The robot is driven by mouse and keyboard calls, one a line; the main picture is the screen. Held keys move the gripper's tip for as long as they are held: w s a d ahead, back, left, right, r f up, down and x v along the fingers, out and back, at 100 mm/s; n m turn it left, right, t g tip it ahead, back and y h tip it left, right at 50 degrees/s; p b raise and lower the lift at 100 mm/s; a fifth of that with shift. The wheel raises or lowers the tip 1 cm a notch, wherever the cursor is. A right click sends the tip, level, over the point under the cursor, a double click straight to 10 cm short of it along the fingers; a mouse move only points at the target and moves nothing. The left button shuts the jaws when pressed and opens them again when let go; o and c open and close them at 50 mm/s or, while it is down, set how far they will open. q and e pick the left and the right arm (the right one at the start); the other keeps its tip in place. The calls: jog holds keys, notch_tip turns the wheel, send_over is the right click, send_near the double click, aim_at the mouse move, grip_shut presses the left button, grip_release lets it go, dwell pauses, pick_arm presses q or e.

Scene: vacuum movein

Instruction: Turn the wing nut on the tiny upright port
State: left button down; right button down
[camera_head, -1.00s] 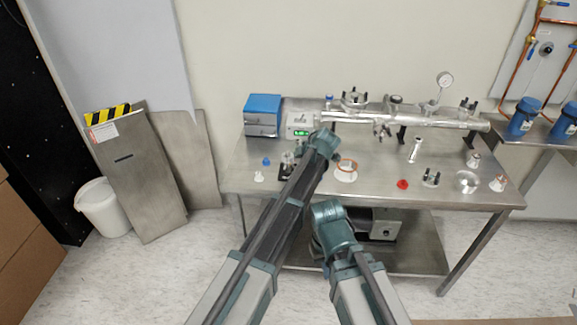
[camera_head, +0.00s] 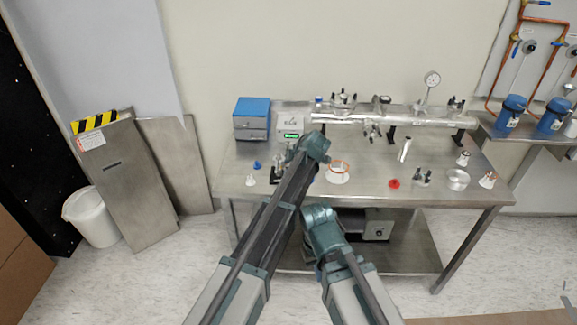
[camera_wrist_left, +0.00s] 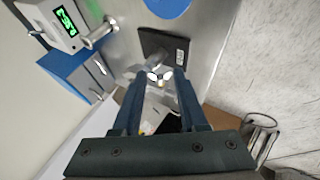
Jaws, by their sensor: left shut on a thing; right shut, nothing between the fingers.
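My left gripper (camera_head: 281,164) reaches over the left front of the steel bench. In the left wrist view its fingers (camera_wrist_left: 158,78) are shut on a small shiny metal part, the wing nut (camera_wrist_left: 157,73), at the tiny upright port. The port stands at a dark base plate (camera_wrist_left: 160,45) with a white label; the plate's edge also shows in the head view (camera_head: 274,177). The fingers hide much of the port, and the nut's angle is hard to tell. My right gripper (camera_head: 312,252) is low in front of the bench, shut and empty, mostly hidden by its own arm.
A white ringed part (camera_head: 338,175), a red cap (camera_head: 394,184) and small fittings stand along the front.

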pick_arm(q)
jog(key=shift+w+r+g+p, duration=0.25)
jog(key=shift+w+g+p, duration=0.1)
jog(key=shift+g+p, duration=0.4)
jog(key=shift+w+m+g+p, duration=0.2)
jog(key=shift+m+g+p, duration=0.1)
jog(key=shift+g+p, duration=0.3)
jog(key=shift+w+f+m+g+p, duration=0.1)
jog(key=shift+w+m+g+p, duration=0.1)
jog(key=shift+g, duration=0.75)
jog(key=shift+w+m+g+p, duration=0.1)
jog(key=shift+m+g, duration=0.1)
jog(key=shift+g, duration=0.7)
jog(key=shift+s, duration=0.1)
jog(key=shift+c, duration=2.2)
grip_release()
